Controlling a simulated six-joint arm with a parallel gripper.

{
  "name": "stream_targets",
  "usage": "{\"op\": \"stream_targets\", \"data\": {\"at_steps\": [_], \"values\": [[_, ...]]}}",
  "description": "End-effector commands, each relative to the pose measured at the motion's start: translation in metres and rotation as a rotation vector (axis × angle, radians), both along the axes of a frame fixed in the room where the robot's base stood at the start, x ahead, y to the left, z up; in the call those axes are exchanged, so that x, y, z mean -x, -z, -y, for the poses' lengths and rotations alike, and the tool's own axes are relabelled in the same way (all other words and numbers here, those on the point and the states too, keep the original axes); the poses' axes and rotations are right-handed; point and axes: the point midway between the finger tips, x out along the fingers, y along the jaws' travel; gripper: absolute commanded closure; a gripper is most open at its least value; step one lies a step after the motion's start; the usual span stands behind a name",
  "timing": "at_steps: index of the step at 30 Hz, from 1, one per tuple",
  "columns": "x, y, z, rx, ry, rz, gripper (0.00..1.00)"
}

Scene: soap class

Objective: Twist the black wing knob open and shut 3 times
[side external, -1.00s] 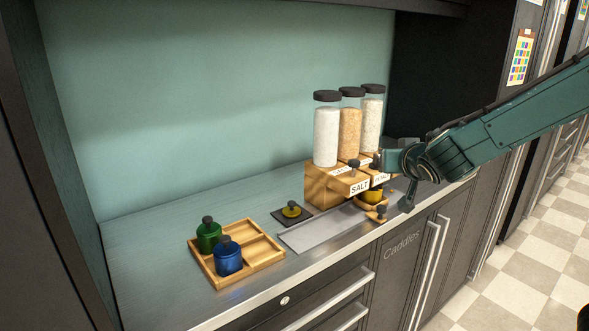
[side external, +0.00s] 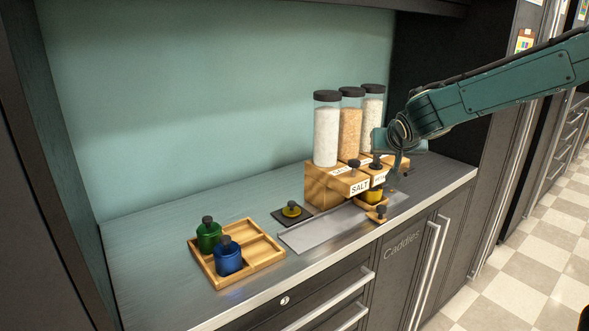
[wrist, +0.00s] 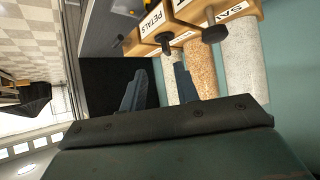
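Black knobs stand on the front of the wooden dispenser (side external: 322,187). In the side view, one knob (side external: 354,164) is above the SALT label and another (side external: 376,161) is just right of it, close to my gripper (side external: 393,172). In the wrist view, a black knob with a crosspiece (wrist: 166,39) is by the PETALS label, and a thicker black knob (wrist: 214,29) is to its right. I cannot tell which one the task means. My gripper (wrist: 157,84) has its fingers apart, with nothing between them. They point toward the PETALS knob, without visible contact.
Three jars with black lids (side external: 327,135) rise from the dispenser. A yellow cup (side external: 374,195) is under its front. A grey mat (side external: 322,231) lies before it. A wooden tray (side external: 262,257) with green (side external: 208,237) and blue (side external: 228,260) jars is at left.

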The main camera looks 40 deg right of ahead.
Motion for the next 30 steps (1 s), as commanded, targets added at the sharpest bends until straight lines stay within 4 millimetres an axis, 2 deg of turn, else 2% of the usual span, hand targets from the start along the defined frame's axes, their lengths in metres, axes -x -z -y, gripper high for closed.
{"op": "stream_targets", "data": {"at_steps": [6,15,24,30], "values": [[-0.019,-0.014,0.011,-0.108,0.025,-0.12,0.69],[-0.034,-0.045,0.02,-0.249,-0.022,-0.278,0.69],[-0.034,-0.076,0.025,-0.34,-0.106,-0.4,0.69],[-0.032,-0.083,0.026,-0.356,-0.129,-0.426,0.69]]}}
